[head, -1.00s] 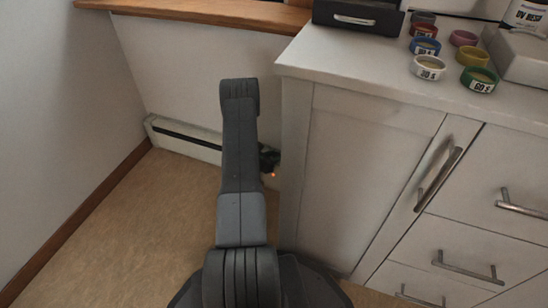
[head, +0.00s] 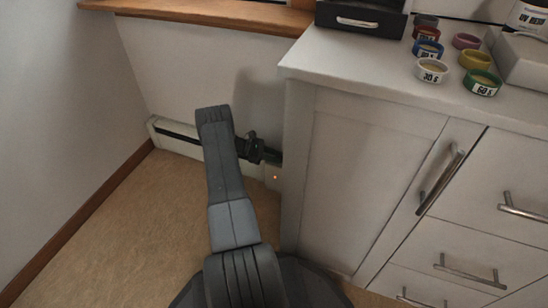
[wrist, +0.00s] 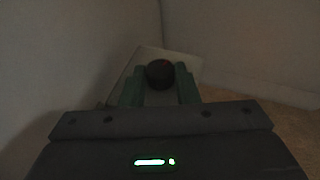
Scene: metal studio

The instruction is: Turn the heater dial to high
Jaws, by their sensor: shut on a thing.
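The heater (head: 182,141) is a long, low white unit along the foot of the back wall, partly hidden behind my arm. Its right end, with a small orange light, sits beside the cabinet. The heater dial (wrist: 160,74) is a dark round knob on the pale end of the heater in the wrist view. My gripper (wrist: 160,88) has its green fingers on both sides of the dial and is shut on it. In the head view my gripper (head: 271,156) reaches the heater's right end next to the cabinet; the dial is not discernible there. The dial's setting cannot be read.
A white cabinet (head: 365,190) with metal handles stands close on the right of my gripper. Several coloured rings (head: 432,71) and a black drawer box (head: 361,17) are on its top. A wooden sill (head: 215,16) runs above the heater. The floor on the left is clear.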

